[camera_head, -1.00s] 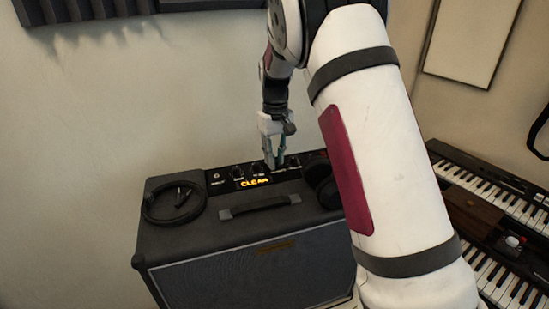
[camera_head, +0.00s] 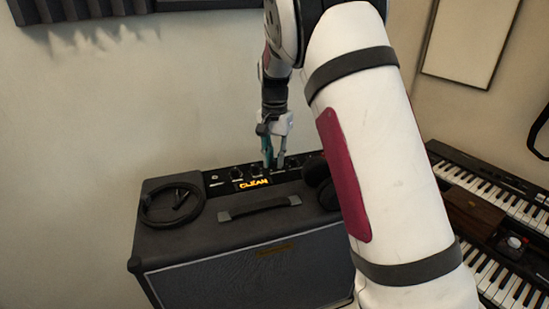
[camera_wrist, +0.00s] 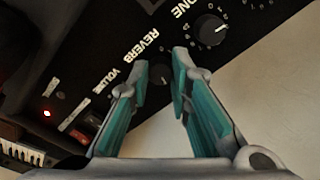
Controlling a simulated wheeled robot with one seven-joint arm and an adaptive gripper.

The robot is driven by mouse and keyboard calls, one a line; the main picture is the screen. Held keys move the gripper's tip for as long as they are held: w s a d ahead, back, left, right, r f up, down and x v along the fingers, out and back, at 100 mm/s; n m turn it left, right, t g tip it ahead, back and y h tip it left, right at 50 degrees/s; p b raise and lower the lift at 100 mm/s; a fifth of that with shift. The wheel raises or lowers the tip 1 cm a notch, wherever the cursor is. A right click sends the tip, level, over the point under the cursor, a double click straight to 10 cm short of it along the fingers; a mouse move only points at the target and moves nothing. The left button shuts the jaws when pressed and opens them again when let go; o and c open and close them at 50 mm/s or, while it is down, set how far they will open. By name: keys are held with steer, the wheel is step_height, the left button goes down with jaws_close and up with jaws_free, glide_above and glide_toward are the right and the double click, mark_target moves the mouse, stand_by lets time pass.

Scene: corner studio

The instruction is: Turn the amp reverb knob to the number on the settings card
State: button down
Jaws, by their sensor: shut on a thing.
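The guitar amp (camera_head: 250,240) stands against the wall, with a black control panel (camera_head: 218,182) on top and a lit display reading CLEAN (camera_head: 253,184). My gripper (camera_head: 274,164) points down at the panel. In the wrist view, its teal-padded fingers (camera_wrist: 160,72) are shut on the reverb knob (camera_wrist: 160,75), a small dark knob beside the REVERB label. The fingers partly cover the knob, and I cannot read its pointer or scale. The tone knob (camera_wrist: 209,30), with a white pointer line, is clear of the fingers. I cannot make out a settings card in either view.
A coiled cable (camera_head: 172,205) lies on the amp's left, and dark headphones (camera_head: 322,181) sit on its right. The carry handle (camera_head: 259,206) is in front of the panel. Keyboards (camera_head: 500,190) stand at right. A red light (camera_wrist: 46,113) glows on the panel.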

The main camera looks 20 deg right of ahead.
mark_target(274, 161)
steer(key=shift+m, duration=1.2)
steer(key=c, duration=1.5)
jaws_free()
steer(key=shift+o, duration=0.2)
step_height(274, 161, up, 12)
